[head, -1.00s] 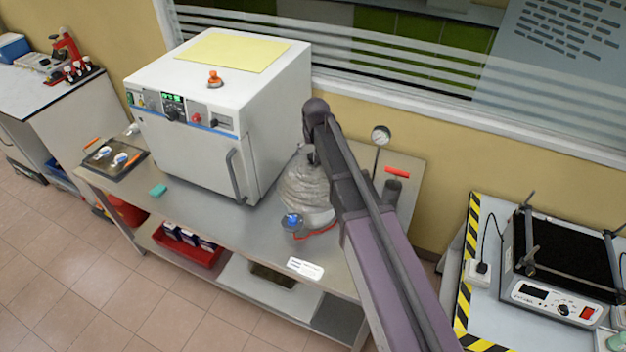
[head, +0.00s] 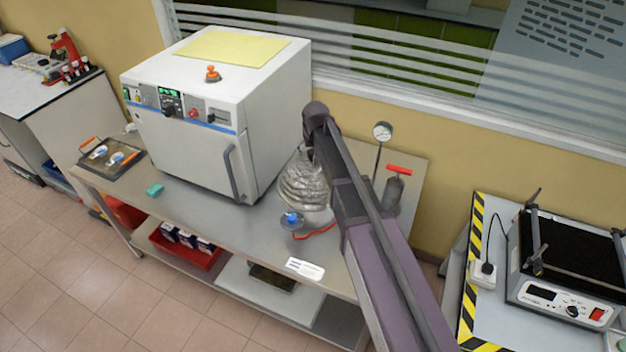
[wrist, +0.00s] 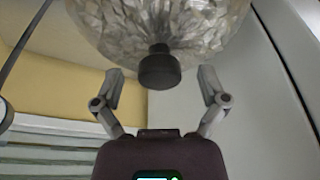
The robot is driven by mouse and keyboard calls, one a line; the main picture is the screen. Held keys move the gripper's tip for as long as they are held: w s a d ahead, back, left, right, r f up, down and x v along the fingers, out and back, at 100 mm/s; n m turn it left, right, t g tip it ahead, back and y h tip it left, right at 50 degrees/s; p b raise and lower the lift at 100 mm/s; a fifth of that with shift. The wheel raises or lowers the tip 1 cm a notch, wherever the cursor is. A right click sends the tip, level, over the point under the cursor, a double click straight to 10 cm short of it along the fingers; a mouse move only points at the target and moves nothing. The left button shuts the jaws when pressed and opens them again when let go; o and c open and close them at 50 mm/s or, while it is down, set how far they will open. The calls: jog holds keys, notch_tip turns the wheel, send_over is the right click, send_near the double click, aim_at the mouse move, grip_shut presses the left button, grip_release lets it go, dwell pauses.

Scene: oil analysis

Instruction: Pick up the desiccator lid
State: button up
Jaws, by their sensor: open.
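The desiccator lid shows in the wrist view as a clear, wrinkled-looking dome (wrist: 165,25) with a dark knob (wrist: 159,68). The knob is between the two open fingers of my gripper (wrist: 160,85), with a gap on each side. In the head view the glassy desiccator (head: 303,183) stands on the steel bench, right of the white oven. My arm covers its right side, and my gripper is mostly hidden behind the arm there. I cannot see the seam between lid and base.
The white oven (head: 215,110) stands close on the left. A blue-topped part with a red hose (head: 315,232) lies in front. A gauge on a stand (head: 382,132) and a dark pump with a red handle (head: 394,190) are at the right. A white label (head: 305,268) lies at the bench's front edge.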

jog(key=shift+f, duration=0.35)
dwell(0.4)
grip_shut()
